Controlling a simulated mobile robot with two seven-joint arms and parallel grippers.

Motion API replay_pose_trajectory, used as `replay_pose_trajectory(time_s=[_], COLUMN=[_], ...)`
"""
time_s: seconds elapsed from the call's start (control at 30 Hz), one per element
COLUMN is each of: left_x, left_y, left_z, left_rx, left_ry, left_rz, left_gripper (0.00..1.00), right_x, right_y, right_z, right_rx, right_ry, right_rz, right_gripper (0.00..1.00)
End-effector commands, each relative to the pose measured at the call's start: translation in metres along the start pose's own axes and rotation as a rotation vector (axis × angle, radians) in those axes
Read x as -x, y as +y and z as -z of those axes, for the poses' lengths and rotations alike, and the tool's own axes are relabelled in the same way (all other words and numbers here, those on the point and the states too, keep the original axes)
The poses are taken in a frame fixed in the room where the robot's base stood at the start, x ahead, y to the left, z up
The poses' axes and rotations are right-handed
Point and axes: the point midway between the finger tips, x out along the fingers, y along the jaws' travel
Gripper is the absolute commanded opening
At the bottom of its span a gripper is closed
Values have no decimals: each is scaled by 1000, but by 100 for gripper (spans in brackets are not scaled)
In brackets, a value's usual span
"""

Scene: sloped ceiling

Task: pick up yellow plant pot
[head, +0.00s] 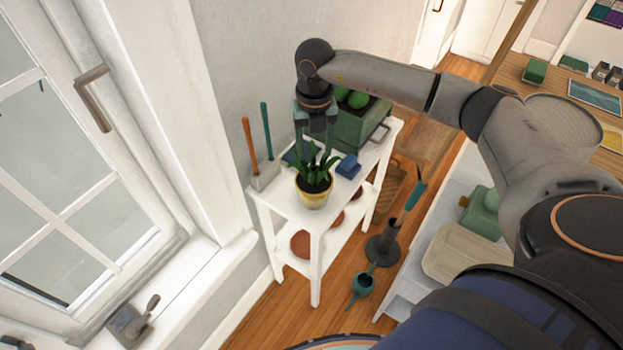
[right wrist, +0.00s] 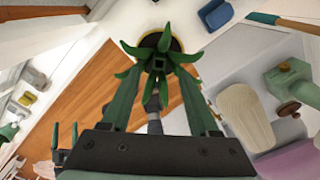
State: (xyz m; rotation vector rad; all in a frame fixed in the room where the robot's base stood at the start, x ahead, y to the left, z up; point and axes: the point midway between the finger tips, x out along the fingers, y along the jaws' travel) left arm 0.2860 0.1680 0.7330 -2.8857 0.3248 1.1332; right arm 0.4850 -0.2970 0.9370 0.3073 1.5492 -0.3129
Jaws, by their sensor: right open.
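The yellow plant pot (head: 314,199) stands upright near the front corner of the white shelf table's top, with a spiky green plant (head: 318,165) in dark soil. My right gripper (head: 314,146) is above it, pointing down, with its fingers at about the height of the upper leaves. In the right wrist view, the open fingers (right wrist: 159,75) stand apart with leaves between and beyond their tips. Only a bit of the pot's yellow rim (right wrist: 177,45) shows there, behind the leaves. I see no contact with the pot. My left gripper is not in view.
The white shelf table (head: 277,204) also holds a green crate (head: 352,133), a blue block (head: 348,166) and a holder with upright tools (head: 264,176) close by. A wall and window (head: 65,150) are at left. A dark stand (head: 383,248) is on the floor at right.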

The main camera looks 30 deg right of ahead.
Motion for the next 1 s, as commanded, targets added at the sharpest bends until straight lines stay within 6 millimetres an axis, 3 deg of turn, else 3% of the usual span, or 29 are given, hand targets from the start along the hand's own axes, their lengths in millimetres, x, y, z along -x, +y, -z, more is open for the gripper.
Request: replay_pose_trajectory(time_s=[0.6,0.87,1.0], left_x=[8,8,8], left_y=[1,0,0], left_z=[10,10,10], left_rx=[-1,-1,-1], left_ry=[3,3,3], left_rz=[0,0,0], left_gripper=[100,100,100], right_x=[-73,-77,-77], right_y=[0,0,0], right_z=[3,2,2], right_rx=[2,3,3], right_ry=[3,0,1], right_rz=[-3,-3,-4], right_gripper=[61,61,49])
